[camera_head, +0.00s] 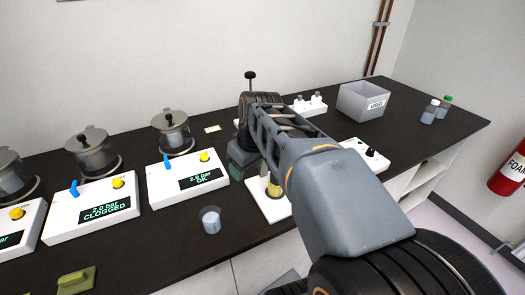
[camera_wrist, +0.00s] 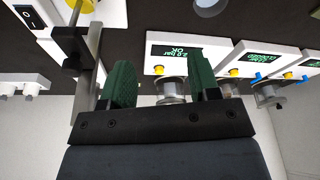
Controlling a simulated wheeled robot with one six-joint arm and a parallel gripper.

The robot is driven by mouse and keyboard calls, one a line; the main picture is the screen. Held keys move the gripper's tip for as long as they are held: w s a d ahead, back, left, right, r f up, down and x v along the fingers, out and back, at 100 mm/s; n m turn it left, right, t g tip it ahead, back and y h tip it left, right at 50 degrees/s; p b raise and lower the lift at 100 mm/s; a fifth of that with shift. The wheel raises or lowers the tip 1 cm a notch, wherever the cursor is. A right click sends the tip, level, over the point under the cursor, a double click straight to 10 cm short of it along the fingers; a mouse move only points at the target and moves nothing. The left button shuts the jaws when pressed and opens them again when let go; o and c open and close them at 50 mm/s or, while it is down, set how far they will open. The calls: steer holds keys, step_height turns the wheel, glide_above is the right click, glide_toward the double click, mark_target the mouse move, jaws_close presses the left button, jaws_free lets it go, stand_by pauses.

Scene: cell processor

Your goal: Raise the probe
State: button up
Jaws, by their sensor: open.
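My gripper (camera_wrist: 158,62) is open, its two green fingers apart with nothing between them. In the head view my arm hides most of the gripper and the stand; only a little green shows (camera_head: 243,158). The wrist view, upside down, shows a grey upright rod (camera_wrist: 96,45) with a black clamp-like part (camera_wrist: 70,40) beside the left finger. I cannot tell whether they touch. A black knob on a thin stem (camera_head: 250,75) rises above my gripper. The white base (camera_head: 267,207) lies below, with a yellow part (camera_head: 273,188) on it. The probe itself is not clearly visible.
White units with yellow knobs stand left; one display reads "2.0 bar OK" (camera_head: 203,178), another "2.0 bar CLOGGED" (camera_head: 104,211). Metal pots (camera_head: 172,131) stand behind. A small beaker (camera_head: 210,220) is near the front edge. A "USED" bin (camera_head: 362,101) and bottles (camera_head: 430,111) stand right.

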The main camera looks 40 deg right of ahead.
steer(key=w+d+r+n+y, duration=0.1)
steer(key=d+r+n, duration=0.2)
steer(key=d, duration=0.5)
steer(key=w+d+r+n+y, duration=0.15)
steer(key=d+r, duration=0.25)
steer(key=d, duration=0.5)
steer(key=shift+n, duration=0.35)
steer(key=x, duration=1.3)
steer(key=shift+w+d, duration=0.1)
steer(key=shift+w, duration=0.3)
jaws_close()
